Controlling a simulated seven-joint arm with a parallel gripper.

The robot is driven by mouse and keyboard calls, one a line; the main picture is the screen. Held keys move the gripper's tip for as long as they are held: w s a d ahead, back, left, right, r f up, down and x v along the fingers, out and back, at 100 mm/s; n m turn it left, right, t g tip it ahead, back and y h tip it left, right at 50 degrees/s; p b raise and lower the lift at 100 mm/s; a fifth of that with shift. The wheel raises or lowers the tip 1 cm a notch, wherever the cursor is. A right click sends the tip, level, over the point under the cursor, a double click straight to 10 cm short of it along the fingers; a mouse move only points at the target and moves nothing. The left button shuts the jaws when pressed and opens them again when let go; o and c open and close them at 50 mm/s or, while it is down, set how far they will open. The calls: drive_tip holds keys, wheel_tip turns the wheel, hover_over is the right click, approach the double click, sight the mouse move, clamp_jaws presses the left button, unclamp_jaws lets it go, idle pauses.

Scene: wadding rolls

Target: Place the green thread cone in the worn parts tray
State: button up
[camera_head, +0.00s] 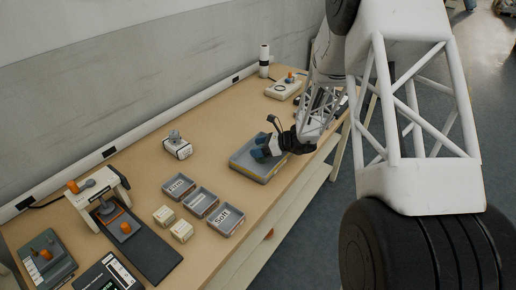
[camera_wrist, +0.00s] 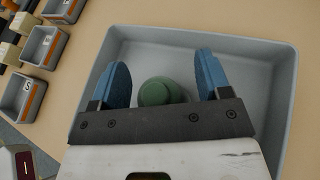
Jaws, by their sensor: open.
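The green thread cone (camera_wrist: 155,92) shows in the wrist view, inside or just above the grey tray (camera_wrist: 255,45). My gripper (camera_wrist: 165,80) has its two blue fingers apart, one on each side of the cone, with visible gaps between cone and fingers. The gripper's dark body hides the cone's near part. In the head view my gripper (camera_head: 262,150) is over the grey tray (camera_head: 243,167), fingers low in it, and the cone is hidden there. Whether the cone rests on the tray floor is hard to tell.
Three small labelled grey bins (camera_head: 200,203) stand left of the tray, with small boxes (camera_head: 181,231) beside them. A press-like fixture (camera_head: 100,200) stands at the far left. The wooden table (camera_head: 225,125) is bare behind the tray.

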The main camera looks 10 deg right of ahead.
drive_tip(key=v, duration=1.1)
drive_tip(key=shift+s+d+r, duration=0.2)
drive_tip(key=shift+d, duration=0.1)
idle(0.3)
drive_tip(key=s+a+r+n+g+h, duration=0.2)
drive_tip(key=s+a+r+n, duration=0.25)
drive_tip(key=s+r, duration=0.35)
drive_tip(key=s+a+r+n+g+h, duration=0.25)
drive_tip(key=s+r+n, duration=0.35)
drive_tip(key=s, duration=0.3)
drive_tip(key=s+r+n+h, duration=0.2)
drive_tip(key=s+r+n, duration=0.1)
drive_tip(key=s, duration=0.5)
drive_tip(key=s+d+r+n+t+h, duration=0.1)
drive_tip(key=s+r+n+h, duration=0.2)
drive_tip(key=s+n, duration=0.2)
drive_tip(key=s+d+r+n+t+h, duration=0.1)
drive_tip(key=s+r+n+h, duration=0.2)
drive_tip(key=s, duration=0.8)
drive_tip(key=shift+n, duration=0.75)
drive_tip(key=shift+t+h, duration=0.25)
